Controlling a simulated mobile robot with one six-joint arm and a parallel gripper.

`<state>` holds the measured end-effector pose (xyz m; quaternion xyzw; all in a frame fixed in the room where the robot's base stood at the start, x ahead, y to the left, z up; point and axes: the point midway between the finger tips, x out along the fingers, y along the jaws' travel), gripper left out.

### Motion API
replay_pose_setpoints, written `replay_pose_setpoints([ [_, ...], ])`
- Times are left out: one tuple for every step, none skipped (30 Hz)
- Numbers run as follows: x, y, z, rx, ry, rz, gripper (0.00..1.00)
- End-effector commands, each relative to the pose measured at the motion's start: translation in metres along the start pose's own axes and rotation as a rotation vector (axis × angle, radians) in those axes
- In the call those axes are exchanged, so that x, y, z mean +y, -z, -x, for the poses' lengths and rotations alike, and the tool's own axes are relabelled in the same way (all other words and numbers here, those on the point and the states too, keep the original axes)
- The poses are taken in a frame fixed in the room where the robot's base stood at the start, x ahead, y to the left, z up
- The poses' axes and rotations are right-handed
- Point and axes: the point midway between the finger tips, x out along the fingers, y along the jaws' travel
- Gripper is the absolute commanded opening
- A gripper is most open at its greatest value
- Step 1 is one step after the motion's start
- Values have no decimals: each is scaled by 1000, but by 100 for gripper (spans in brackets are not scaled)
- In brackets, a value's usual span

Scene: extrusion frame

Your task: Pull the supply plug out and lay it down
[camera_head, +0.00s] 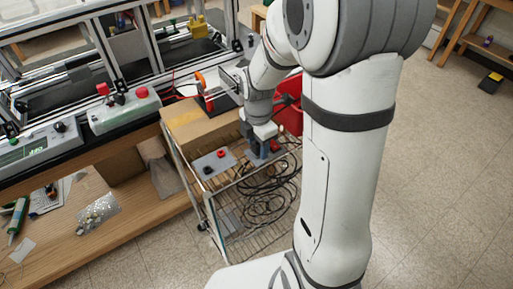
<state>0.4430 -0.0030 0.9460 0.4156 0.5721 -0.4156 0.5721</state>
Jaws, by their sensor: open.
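My gripper (259,150) reaches down over the right part of a wire cart (212,222), fingers pointing downward. The jaws look small and dark here, and they are open. A blue-grey piece (275,156) with a red spot shows right at the fingertips; I cannot tell whether it is the supply plug or its socket, or whether the fingers touch it. A grey plate (213,164) with one red and one black round part lies on the cart just left of my gripper. The supply plug is not clearly made out; my gripper partly hides that spot.
Black cables (266,203) lie coiled on the cart's wire shelf. A cardboard box (195,122) sits behind the grey plate, and a red container (291,105) stands behind my wrist. The wooden bench (115,230) and extrusion frame are at left. Open floor lies right.

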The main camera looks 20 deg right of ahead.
Motion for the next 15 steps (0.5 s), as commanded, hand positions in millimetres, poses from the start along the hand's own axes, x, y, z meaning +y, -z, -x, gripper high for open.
replay_pose_setpoints([
  [0, 0, 0, 0, 0, 0, 49],
  [0, 0, 0, 0, 0, 0, 49],
  [0, 0, 0, 0, 0, 0, 49],
  [0, 0, 0, 0, 0, 0, 49],
  [0, 0, 0, 0, 0, 0, 49],
  [0, 0, 0, 0, 0, 0, 49],
  [0, 0, 0, 0, 0, 0, 49],
  [0, 0, 0, 0, 0, 0, 49],
  [0, 0, 0, 0, 0, 0, 49],
  [0, 0, 0, 0, 0, -1, 49],
  [0, 0, 0, 0, 0, -1, 49],
  [0, 0, 0, 0, 0, -1, 49],
  [0, 0, 0, 0, 0, -1, 48],
  [0, 0, 0, 0, 0, -1, 46],
  [0, 0, 0, 0, 0, -1, 43],
])
